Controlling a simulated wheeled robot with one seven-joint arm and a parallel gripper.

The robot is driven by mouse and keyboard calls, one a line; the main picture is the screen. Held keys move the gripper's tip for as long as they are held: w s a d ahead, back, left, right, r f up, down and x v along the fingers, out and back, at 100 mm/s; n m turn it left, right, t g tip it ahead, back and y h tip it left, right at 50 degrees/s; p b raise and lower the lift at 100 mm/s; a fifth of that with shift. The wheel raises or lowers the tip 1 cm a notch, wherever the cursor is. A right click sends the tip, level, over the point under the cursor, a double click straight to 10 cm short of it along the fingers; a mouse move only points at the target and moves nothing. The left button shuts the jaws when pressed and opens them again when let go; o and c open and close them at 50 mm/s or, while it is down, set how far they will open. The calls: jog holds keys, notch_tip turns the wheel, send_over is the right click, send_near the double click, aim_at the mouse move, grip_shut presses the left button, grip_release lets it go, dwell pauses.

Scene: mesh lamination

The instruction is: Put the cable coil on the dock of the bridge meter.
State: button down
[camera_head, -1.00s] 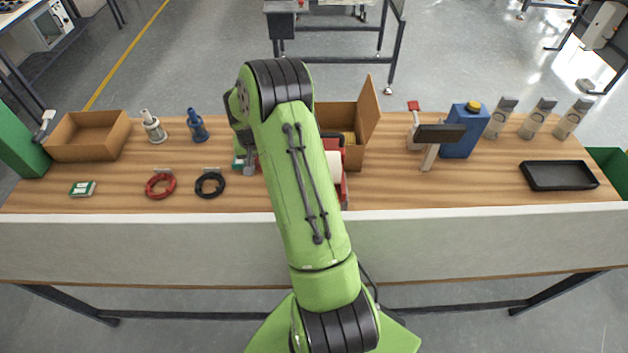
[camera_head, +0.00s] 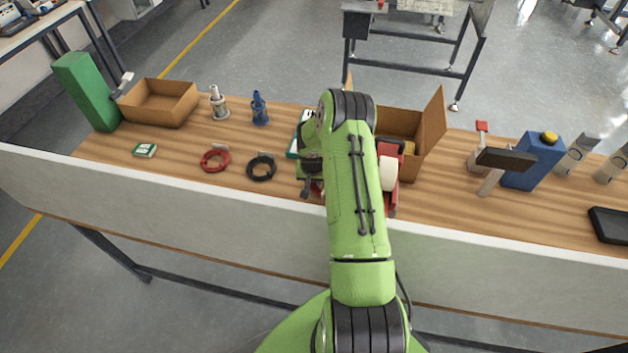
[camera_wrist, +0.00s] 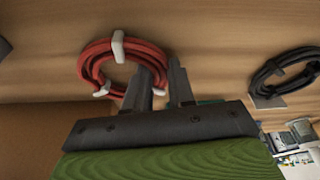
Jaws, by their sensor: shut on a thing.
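In the wrist view my gripper (camera_wrist: 160,72) has its two fingers closed over the edge of a red cable coil (camera_wrist: 92,62), which has several white ties. In the head view my gripper (camera_head: 311,185) is low over the table, right of the black coil, and a little red shows under it; my arm hides most of it. A second red coil (camera_head: 214,160) lies on the table at left. A black coil (camera_head: 261,169) lies beside it and also shows in the wrist view (camera_wrist: 272,72). A green-edged item (camera_head: 294,149) is partly hidden behind my gripper. I cannot clearly identify the bridge meter or its dock.
A red device with a cream part (camera_head: 390,183) stands just right of my arm. An open cardboard box (camera_head: 430,135) is behind it, another (camera_head: 160,102) at back left. A blue canister (camera_head: 535,160) is at right. Bare wood lies front right (camera_head: 450,212).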

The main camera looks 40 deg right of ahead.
jog(key=shift+f, duration=0.15)
jog(key=c, duration=0.9)
grip_release()
jog(key=shift+c, duration=0.2)
